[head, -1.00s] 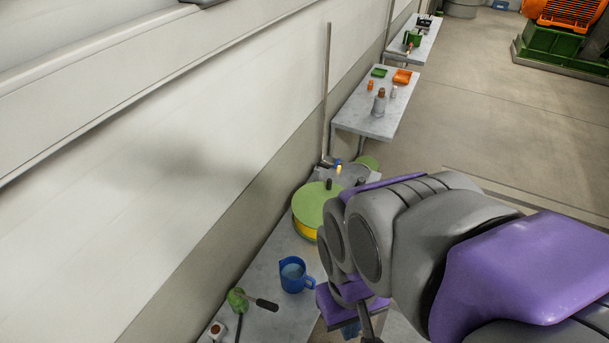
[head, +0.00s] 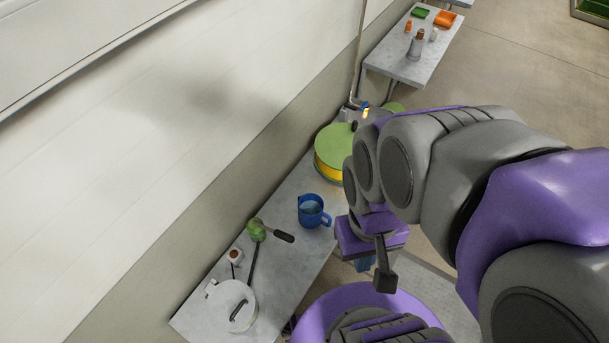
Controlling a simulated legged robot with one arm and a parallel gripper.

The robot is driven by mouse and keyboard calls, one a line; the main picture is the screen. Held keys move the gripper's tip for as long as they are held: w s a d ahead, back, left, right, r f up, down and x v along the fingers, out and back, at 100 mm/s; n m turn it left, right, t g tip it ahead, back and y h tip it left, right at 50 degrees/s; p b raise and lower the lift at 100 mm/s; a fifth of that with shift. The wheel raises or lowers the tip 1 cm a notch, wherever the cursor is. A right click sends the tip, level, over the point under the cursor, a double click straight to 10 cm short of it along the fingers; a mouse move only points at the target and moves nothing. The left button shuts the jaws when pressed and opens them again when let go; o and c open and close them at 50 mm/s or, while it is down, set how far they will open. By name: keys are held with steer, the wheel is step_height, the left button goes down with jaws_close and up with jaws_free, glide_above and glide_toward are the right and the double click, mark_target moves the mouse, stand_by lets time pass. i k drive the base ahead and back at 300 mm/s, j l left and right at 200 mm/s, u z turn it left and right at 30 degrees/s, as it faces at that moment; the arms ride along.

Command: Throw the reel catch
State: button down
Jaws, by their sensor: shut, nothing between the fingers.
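A reel with a green top disc and a yellow band (head: 335,152) lies on the grey wall bench, partly behind my arm. A small black knob stands at the disc's right edge. Just beyond the reel is a small blue and yellow part (head: 366,110) at the foot of an upright rod. I cannot tell which of these is the catch. My gripper (head: 385,281) is shut and empty. It hangs in the air in front of the bench's right edge, apart from the reel and lower in the picture.
The bench (head: 289,197) also holds a blue jug (head: 313,211), a green-headed tool with a dark handle (head: 257,230), a small white and red item (head: 235,256) and a lidded white pot (head: 231,306). A second bench (head: 398,62) with bottles and trays stands beyond. The wall bounds the left.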

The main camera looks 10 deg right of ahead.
mark_target(345, 105)
steer(key=i+l, duration=0.15)
steer(key=l, duration=0.2)
steer(key=i+l+z, duration=0.1)
steer(key=l, duration=0.3)
steer(key=i+l, duration=0.2)
steer(key=l, duration=0.15)
steer(key=i+l, duration=0.2)
steer(key=l, duration=0.15)
steer(key=i+l+z, duration=0.1)
steer(key=l, duration=0.25)
